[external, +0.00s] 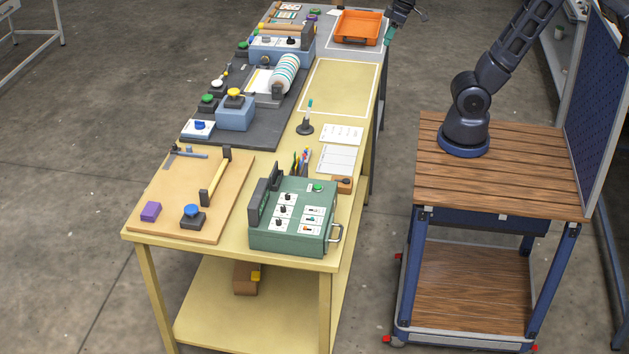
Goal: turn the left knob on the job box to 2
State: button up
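A green box (296,235) at the near end of the yellow table has a column of three black knobs on white plates: a far one (287,197), a middle one (282,210) and a near one (278,223). A blue-grey box (284,48) at the far end also carries small knobs. I cannot tell which is the job box; labels and pointers are too small to read.
The orange tray (357,28) is at the table's far end. A pen holder (302,162) and a black stand (305,127) are behind the green box. The outlined area (340,87) is clear.

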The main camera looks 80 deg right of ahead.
jog(key=w+a+r+g+y, duration=0.1)
jog(key=w+a+g, duration=0.1)
jog(key=w+a, duration=1.1)
jog(key=w+a+f+n+g, duration=0.15)
jog(key=w+a+f, duration=0.25)
jog(key=w+a, duration=0.8)
jog(key=n+h, duration=0.2)
send_over(279, 220)
notch_tip(279, 220, down, 18)
notch_tip(279, 220, down, 11)
jog(key=shift+r, duration=0.2)
grip_shut()
